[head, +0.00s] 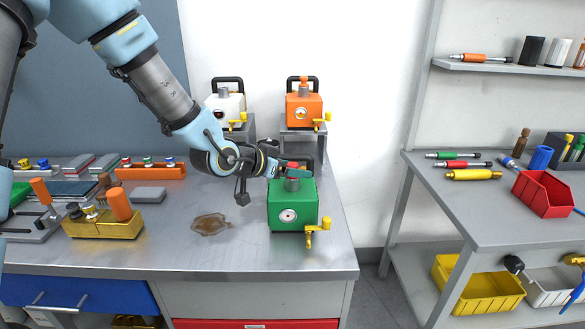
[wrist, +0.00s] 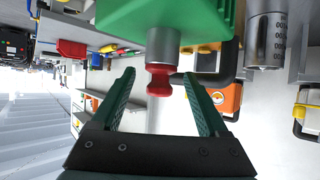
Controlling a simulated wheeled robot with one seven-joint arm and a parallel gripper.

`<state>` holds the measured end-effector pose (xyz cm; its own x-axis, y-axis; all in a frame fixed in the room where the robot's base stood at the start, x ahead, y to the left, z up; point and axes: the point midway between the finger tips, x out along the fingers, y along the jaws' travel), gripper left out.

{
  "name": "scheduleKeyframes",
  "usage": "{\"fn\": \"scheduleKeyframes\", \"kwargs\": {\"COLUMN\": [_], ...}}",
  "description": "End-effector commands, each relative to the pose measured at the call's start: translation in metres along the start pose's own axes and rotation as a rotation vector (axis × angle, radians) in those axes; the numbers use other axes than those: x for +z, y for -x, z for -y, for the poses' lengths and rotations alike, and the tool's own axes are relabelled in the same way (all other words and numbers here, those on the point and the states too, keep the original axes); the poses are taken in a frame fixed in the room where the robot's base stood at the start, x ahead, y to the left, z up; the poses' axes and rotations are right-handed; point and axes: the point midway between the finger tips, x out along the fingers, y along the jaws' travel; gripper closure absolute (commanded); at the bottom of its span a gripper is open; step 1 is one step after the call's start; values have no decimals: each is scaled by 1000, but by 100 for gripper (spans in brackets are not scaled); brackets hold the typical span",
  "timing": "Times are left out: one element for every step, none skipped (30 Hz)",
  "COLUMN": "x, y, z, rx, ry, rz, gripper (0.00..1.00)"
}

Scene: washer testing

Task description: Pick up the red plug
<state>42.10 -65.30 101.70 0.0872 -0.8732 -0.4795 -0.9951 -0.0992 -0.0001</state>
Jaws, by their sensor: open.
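The red plug (wrist: 158,80) sits in the grey neck on top of the green box-shaped washer unit. In the wrist view it lies between my two green fingers, with a gap on both sides. In the head view the red plug (head: 292,166) shows small at the top of the green unit (head: 292,206), beside my gripper (head: 296,168). My gripper (wrist: 160,92) is open, its fingers on either side of the plug and not touching it. Part of the plug's neck is hidden by my gripper in the head view.
An orange unit (head: 304,108) and a white unit (head: 226,103) stand on grey risers behind. A brown puddle (head: 211,224) lies on the metal bench left of the green unit. A yellow tap (head: 318,232) sticks out at its front right. A gap separates the right-hand table (head: 460,225).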

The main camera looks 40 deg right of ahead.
Motion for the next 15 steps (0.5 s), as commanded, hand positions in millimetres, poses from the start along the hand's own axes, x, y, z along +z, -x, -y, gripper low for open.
{"fn": "scheduleKeyframes", "kwargs": {"x": [0, 0, 0, 0, 0, 0, 0, 0, 0, 0, 0, 0, 0, 0, 0], "y": [-2, -2, -2, -2, -2, -2, -2, -2, -2, -2, -2, -2, -2, -2, -2], "z": [0, 0, 0, 0, 0, 0, 0, 0, 0, 0, 0, 0, 0, 0, 0], "rx": [0, 0, 0, 0, -1, -1, -1, -1, -1, -1, -1, -1, -1, -1, -1], "ry": [0, 0, 0, 0, 0, 0, 0, 0, 0, 0, 0, 0, 0, 0, 0], "rz": [0, 0, 0, 0, 0, 0, 0, 0, 0, 0, 0, 0, 0, 0, 0], "gripper": [23, 23, 23, 23, 23, 23, 23, 25, 30, 33, 36, 41, 44, 48, 52]}}
